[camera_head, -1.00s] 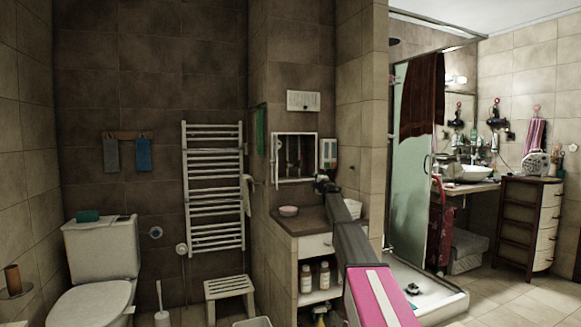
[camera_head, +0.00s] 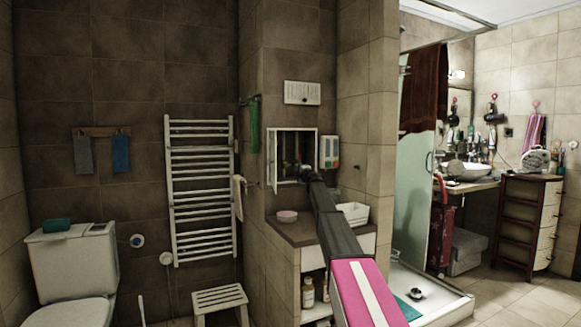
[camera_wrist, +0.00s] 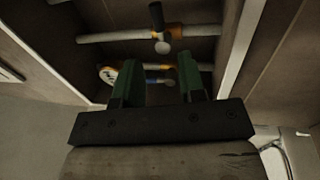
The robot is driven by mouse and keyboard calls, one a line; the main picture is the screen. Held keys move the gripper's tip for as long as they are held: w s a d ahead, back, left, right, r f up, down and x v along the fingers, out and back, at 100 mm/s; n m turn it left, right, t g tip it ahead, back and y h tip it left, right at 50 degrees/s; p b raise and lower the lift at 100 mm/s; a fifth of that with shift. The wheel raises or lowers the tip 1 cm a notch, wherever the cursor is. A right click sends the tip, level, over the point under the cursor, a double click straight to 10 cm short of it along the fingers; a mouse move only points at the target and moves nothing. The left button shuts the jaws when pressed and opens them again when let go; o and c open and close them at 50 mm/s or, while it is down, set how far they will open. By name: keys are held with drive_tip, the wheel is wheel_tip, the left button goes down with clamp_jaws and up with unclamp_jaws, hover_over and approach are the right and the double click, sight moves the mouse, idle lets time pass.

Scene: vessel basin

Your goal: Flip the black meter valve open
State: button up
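The wall niche (camera_head: 291,131) stands open, with its white door swung to the left. A round dial (camera_wrist: 107,74) and a blue fitting (camera_wrist: 153,80) sit lower, partly hidden by the fingers.
The niche's side walls (camera_wrist: 243,47) frame the gripper closely. Below the niche, a counter (camera_head: 291,231) holds a pink bowl (camera_head: 287,216) and a white basket (camera_head: 354,213). A dispenser (camera_head: 329,152) hangs right of the niche. A towel rack (camera_head: 200,185) is to the left.

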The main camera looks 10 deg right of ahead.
drive_tip(key=x, duration=0.9)
drive_tip(key=shift+w, duration=0.15)
clamp_jaws()
